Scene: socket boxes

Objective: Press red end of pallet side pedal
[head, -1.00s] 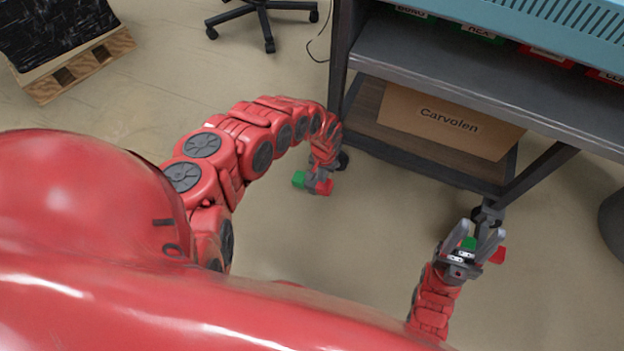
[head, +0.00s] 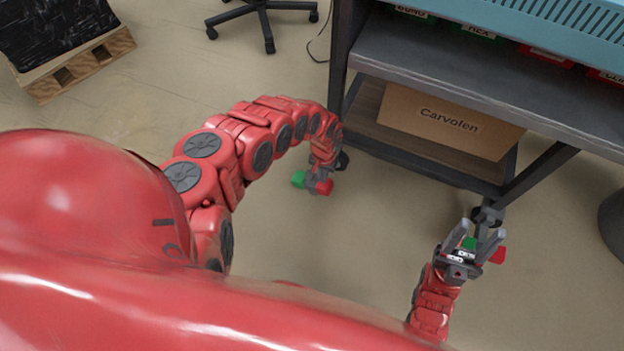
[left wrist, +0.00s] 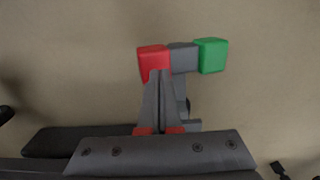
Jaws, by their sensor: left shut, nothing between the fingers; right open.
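The pallet-side pedal shows in the head view under my left gripper, with its red end (head: 324,187) on the right and its green end (head: 298,179) on the left. My left gripper (head: 315,176) is shut and empty, pointing down at the pedal. In the left wrist view the closed fingertips (left wrist: 157,74) overlap the red end (left wrist: 153,58); I cannot tell whether they touch it. The green end (left wrist: 210,55) is clear of the fingers. My right gripper (head: 485,236) is open over another pedal, whose red end (head: 497,255) shows beside a finger.
The pedals are by the wheels of a dark workbench cart (head: 480,75). A cardboard box (head: 445,122) marked Carvolen stands on its lower shelf. A wooden pallet (head: 85,68) with a black-wrapped load is at the upper left. The floor between my arms is clear.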

